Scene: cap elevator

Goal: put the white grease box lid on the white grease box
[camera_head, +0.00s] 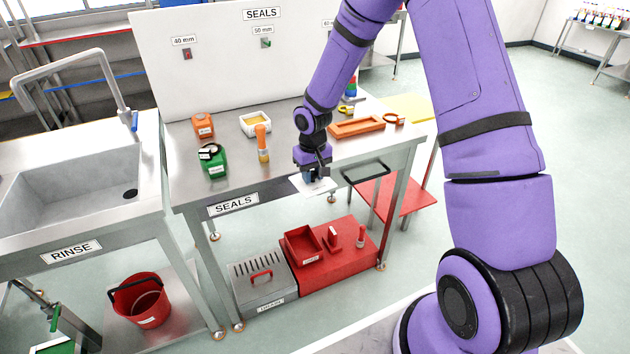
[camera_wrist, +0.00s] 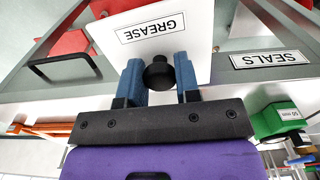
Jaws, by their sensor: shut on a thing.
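The white grease box lid (camera_wrist: 150,30) is a flat white plate with a black knob and a GREASE label. My gripper (camera_wrist: 158,72) has its blue fingers on either side of the knob and is shut on it. In the head view my gripper (camera_head: 314,172) holds the lid (camera_head: 316,187) at the table's front edge, partly beyond it. An open white box (camera_head: 255,123), which looks like the grease box, stands at the back of the table, left of and behind my gripper. Its label is too small to read.
An orange bottle (camera_head: 262,145) stands between the white box and my gripper. A green box (camera_head: 213,162) and an orange box (camera_head: 203,125) are at left. An orange tray (camera_head: 356,127) lies at right. A black handle (camera_head: 365,173) juts from the table front.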

